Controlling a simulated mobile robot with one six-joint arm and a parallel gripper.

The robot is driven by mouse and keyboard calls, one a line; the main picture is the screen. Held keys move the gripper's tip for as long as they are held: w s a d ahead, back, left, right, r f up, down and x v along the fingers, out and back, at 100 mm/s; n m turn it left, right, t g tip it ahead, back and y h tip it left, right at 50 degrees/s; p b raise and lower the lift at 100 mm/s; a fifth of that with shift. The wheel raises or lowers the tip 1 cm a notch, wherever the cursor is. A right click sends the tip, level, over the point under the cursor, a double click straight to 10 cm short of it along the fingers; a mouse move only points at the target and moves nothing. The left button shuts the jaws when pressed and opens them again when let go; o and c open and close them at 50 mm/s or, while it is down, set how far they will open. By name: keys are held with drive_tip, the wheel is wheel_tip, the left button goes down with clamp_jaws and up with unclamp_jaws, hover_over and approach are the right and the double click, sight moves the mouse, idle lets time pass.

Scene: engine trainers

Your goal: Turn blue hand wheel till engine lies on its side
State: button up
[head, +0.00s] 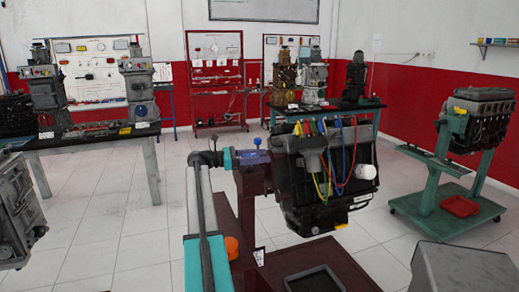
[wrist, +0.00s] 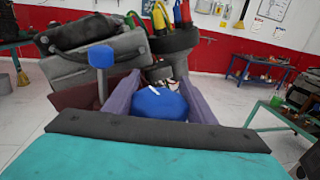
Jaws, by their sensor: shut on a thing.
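The blue hand wheel (wrist: 160,103) lies between the two purple fingers of my gripper (wrist: 160,92) in the wrist view. My gripper (head: 264,157) is shut on it at the left end of the engine stand; the fingers mostly hide the wheel in the head view. A blue knob (head: 257,142) on a short stalk rises just above the fingers, and it also shows in the wrist view (wrist: 101,55). The dark grey engine (head: 318,205) hangs on the stand's right side, with coloured hoses on its facing side. I cannot tell its exact tilt.
The maroon stand (head: 251,195) has a base with a black tray (head: 314,281). A green stand (head: 430,207) with another engine (head: 476,117) is at right. A grey box (head: 462,270) is at front right. Benches with engines line the back. White floor is open at left.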

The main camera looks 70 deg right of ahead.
drive_tip(key=m+g+y+p, duration=0.1)
drive_tip(key=y, duration=0.1)
drive_tip(key=m+y+p, duration=0.1)
drive_tip(key=y+p, duration=0.1)
drive_tip(key=shift+a+r+m+g, duration=0.15)
drive_tip(key=shift+a+m+g, duration=0.2)
drive_tip(key=shift+m+g, duration=0.05)
drive_tip(key=shift+s+a+m+y+p, duration=0.1)
drive_tip(key=shift+a+m+y+p, duration=0.25)
drive_tip(key=shift+m+y+p, duration=0.6)
drive_tip(key=shift+f+y, duration=0.2)
drive_tip(key=shift+y, duration=0.05)
drive_tip(key=o, duration=1)
drive_tip(key=shift+o, duration=0.2)
drive_tip(key=shift+r, duration=0.1)
